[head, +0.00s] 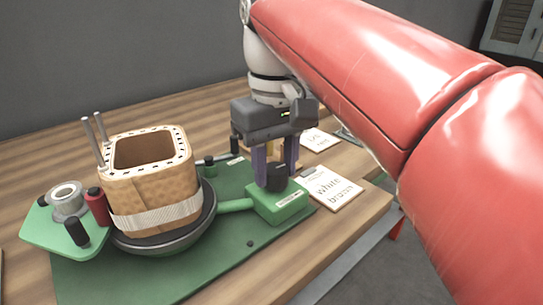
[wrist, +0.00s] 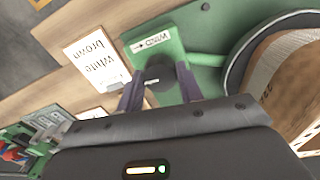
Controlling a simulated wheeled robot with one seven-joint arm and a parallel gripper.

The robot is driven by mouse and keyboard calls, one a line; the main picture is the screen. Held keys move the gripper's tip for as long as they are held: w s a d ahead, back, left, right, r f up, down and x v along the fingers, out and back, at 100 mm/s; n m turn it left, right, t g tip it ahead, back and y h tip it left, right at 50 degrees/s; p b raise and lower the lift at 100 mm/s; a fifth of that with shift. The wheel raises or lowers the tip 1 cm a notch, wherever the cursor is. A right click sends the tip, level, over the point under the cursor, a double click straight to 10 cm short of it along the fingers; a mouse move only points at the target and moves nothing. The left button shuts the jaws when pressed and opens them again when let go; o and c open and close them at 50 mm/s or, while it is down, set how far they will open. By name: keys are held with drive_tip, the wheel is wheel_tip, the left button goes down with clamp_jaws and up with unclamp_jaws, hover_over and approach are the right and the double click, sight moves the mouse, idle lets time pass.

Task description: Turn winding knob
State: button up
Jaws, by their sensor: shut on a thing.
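The winding knob (head: 277,177) is black and stands on a green block (head: 275,208) at the right of the green base. In the wrist view the knob (wrist: 154,74) sits beside a label reading "WIND" with an arrow. My gripper (head: 274,172) points down over the block, its two purple fingers on either side of the knob and shut on it. In the wrist view the fingers (wrist: 158,86) partly hide the knob. A tan square coil former (head: 150,210) wrapped with a pale band of winding stands on a dark round turntable (head: 165,242), left of the block.
A card reading "white brown" (head: 331,187) lies right of the block, with another card (head: 318,141) behind it. A green side plate (head: 50,238) holds spools and black posts at left. My red arm crosses the upper right. Bare wood (head: 60,155) shows behind the base.

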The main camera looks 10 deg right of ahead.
sight(276, 169)
drive_tip(key=m, duration=0.3)
drive_tip(key=shift+m, duration=2.3)
drive_tip(key=o, duration=1)
drive_tip(key=shift+r, duration=3.9)
